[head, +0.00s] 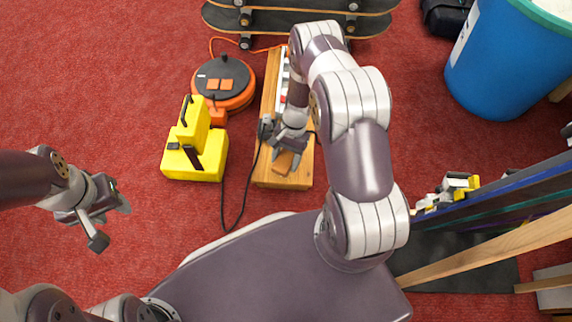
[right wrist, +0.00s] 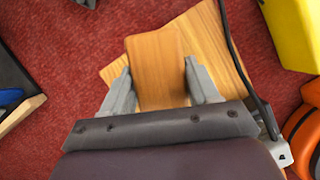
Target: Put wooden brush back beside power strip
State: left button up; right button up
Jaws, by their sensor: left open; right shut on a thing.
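The wooden brush (head: 284,165) is a small brown block over the near end of the long wooden bench (head: 265,172). My right gripper (head: 289,148) is shut on it. In the right wrist view the brush (right wrist: 157,62) sits between the two fingers, at an angle to the bench (right wrist: 205,35) behind it. I cannot tell whether it touches the bench top. The white power strip (head: 284,78) lies along the far part of the bench, partly hidden by my right arm. My left gripper (head: 106,222) is open and empty over the red carpet.
A black cable (head: 236,212) runs down beside the bench. Skateboards (head: 300,20) lie behind, a blue bin (head: 508,60) stands at right. Carpet at left is clear.

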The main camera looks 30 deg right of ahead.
notch_tip(320, 180, down, 3)
jog(key=shift+r+b, duration=0.2)
jog(key=shift+b, duration=0.25)
jog(key=shift+r, duration=0.25)
jog(key=shift+f, duration=0.2)
jog(key=o, duration=1)
jog(key=p+v, duration=0.7)
jog(key=v, duration=0.5)
jog(key=shift+a+r+p, duration=0.15)
jog(key=shift+r+p, duration=0.15)
jog(key=shift+p, duration=0.1)
jog(key=s+a+r+n+t+h, duration=0.1)
jog(key=s+a+r+n+h, duration=0.2)
jog(key=r, duration=0.8)
jog(key=s+a+r+n+t, duration=0.1)
jog(key=a+r+n+t, duration=0.2)
jog(key=r, duration=0.7)
pick_arm(q)
notch_tip(320, 180, up, 6)
jog(key=shift+f, duration=0.2)
pick_arm(e)
jog(key=s+r+n, duration=0.1)
jog(key=s, duration=0.1)
jog(key=s+a+r+n, duration=0.1)
jog(key=s+r+n, duration=0.3)
jog(key=s, duration=0.1)
jog(key=shift+a+r+h, duration=0.2)
jog(key=shift+a+h, duration=0.2)
